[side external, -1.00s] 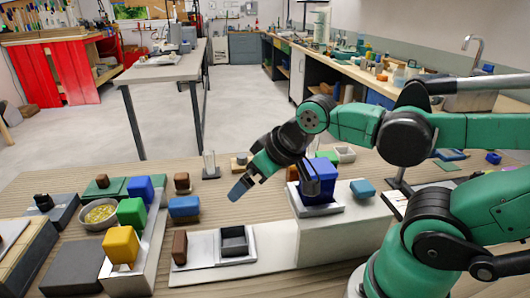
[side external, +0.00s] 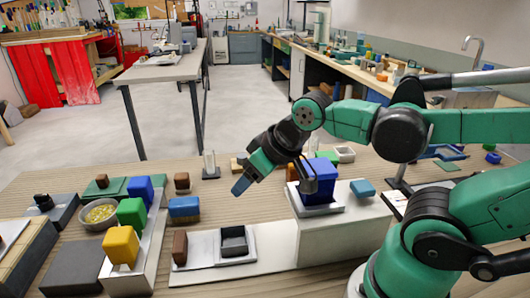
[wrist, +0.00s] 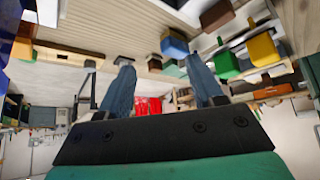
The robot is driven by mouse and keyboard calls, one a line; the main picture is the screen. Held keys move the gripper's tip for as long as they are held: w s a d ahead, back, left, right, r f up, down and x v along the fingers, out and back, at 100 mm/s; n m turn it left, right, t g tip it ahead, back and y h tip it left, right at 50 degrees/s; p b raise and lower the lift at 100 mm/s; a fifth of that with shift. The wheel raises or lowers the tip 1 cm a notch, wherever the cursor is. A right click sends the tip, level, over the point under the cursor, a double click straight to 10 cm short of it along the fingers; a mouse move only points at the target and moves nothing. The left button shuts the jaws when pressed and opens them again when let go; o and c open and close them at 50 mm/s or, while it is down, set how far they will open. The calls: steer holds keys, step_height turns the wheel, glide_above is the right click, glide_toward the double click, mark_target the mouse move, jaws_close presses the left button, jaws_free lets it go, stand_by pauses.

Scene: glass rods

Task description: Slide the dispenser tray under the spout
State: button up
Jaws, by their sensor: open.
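A small dark grey open tray (side external: 234,243) sits in a pale frame on a long white base (side external: 280,260). A brown block (side external: 180,247) stands at the left end of this base; it also appears in the wrist view (wrist: 217,17). At the right end of the base is a raised white housing (side external: 345,228) with a blue hopper-like block (side external: 318,183) on top. I cannot make out a spout. My gripper (side external: 241,185) hangs above and behind the tray, apart from it. In the wrist view its two blue fingers (wrist: 162,87) are spread with nothing between them.
On the left, yellow (side external: 122,245), green (side external: 131,212) and blue (side external: 140,188) blocks line a pale rail. A bowl of yellow bits (side external: 98,214) is beside them. A blue block (side external: 184,208) lies behind the tray. A light blue block (side external: 362,188) sits on the housing.

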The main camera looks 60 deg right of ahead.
steer(key=shift+w+a+r+n+g+y, duration=0.2)
steer(key=shift+w+a+r+n+g, duration=0.05)
steer(key=shift+w+a+n, duration=0.35)
steer(key=shift+w+a+r+n+g+y, duration=0.2)
steer(key=shift+w+a+n+g, duration=0.05)
steer(key=shift+w+a+n, duration=0.35)
steer(key=c, duration=0.7)
steer(key=w+a+n+g, duration=0.1)
steer(key=a+n, duration=0.1)
steer(key=w+a+f+n+g+y, duration=0.1)
steer(key=w+a+n, duration=0.1)
steer(key=w+a+n+g, duration=0.1)
steer(key=w+a, duration=0.1)
steer(key=a, duration=0.1)
steer(key=shift+w+f+n+y, duration=0.1)
steer(key=shift+f+n+y, duration=0.2)
steer(key=shift+n+y, duration=0.1)
jaws_close()
steer(key=x, duration=1)
steer(key=shift+a+f, duration=0.15)
steer(key=shift+a, duration=0.05)
glide_toward(214, 243)
steer(key=f, duration=0.1)
steer(key=s+f, duration=0.1)
steer(key=f, duration=0.1)
steer(key=a+f, duration=0.1)
steer(key=f, duration=0.1)
steer(key=shift+s, duration=0.15)
steer(key=shift+r, duration=0.15)
